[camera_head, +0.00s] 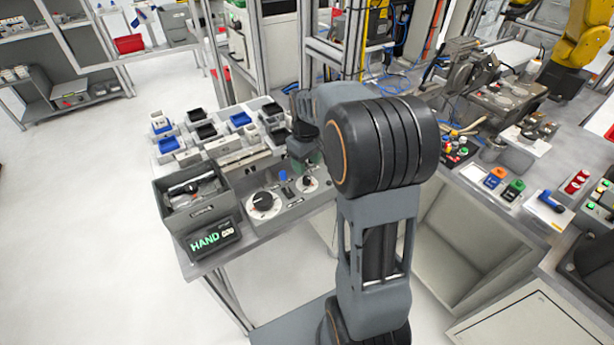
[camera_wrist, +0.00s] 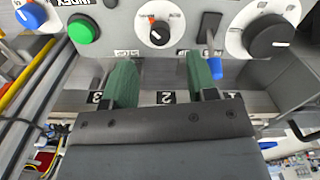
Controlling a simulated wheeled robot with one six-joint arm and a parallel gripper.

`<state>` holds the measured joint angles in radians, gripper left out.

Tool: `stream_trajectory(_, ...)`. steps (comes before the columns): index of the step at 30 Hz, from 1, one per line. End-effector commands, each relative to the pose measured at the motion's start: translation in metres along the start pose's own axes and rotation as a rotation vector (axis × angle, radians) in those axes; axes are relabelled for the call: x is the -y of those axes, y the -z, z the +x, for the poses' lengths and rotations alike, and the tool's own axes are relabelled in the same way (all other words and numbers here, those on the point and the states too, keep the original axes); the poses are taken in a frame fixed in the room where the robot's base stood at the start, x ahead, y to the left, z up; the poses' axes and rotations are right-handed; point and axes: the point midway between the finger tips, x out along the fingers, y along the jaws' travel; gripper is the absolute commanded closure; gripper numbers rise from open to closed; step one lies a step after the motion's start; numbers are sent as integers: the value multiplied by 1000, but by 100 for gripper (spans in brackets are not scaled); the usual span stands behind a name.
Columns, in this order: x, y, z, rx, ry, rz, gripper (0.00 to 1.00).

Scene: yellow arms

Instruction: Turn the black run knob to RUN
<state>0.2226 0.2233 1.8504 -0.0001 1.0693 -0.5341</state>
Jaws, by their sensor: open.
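Two black knobs sit on white dials on the grey control panel. The larger knob (camera_head: 263,201) is at the panel's left in the head view and at the upper right in the wrist view (camera_wrist: 270,38). The smaller knob (camera_head: 308,184) shows at the top middle of the wrist view (camera_wrist: 160,34), its pointer tilted. The dial lettering is too small to read surely. My gripper (camera_wrist: 161,82) is open and empty; its green fingertips are apart, with the smaller knob beyond the gap between them, not held. The arm hides most of the gripper in the head view.
A blue-tipped lever (camera_wrist: 214,62) stands between the two dials. A green button (camera_wrist: 83,30) and a blue selector (camera_wrist: 31,16) are left of the smaller knob. Blue and black trays stand behind.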

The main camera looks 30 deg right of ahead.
Motion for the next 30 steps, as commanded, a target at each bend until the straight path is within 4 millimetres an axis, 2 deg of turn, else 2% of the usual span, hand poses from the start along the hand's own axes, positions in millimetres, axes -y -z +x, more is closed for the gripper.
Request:
stream_trajectory(6, 0, -1, 36, 2, 1, 1, 47)
stream_trajectory(12, 0, 0, 55, 0, 0, 1, 47)
stream_trajectory(25, 0, 0, 62, -1, 0, 1, 47)
stream_trajectory(30, 0, 0, 62, -1, -1, 1, 62)
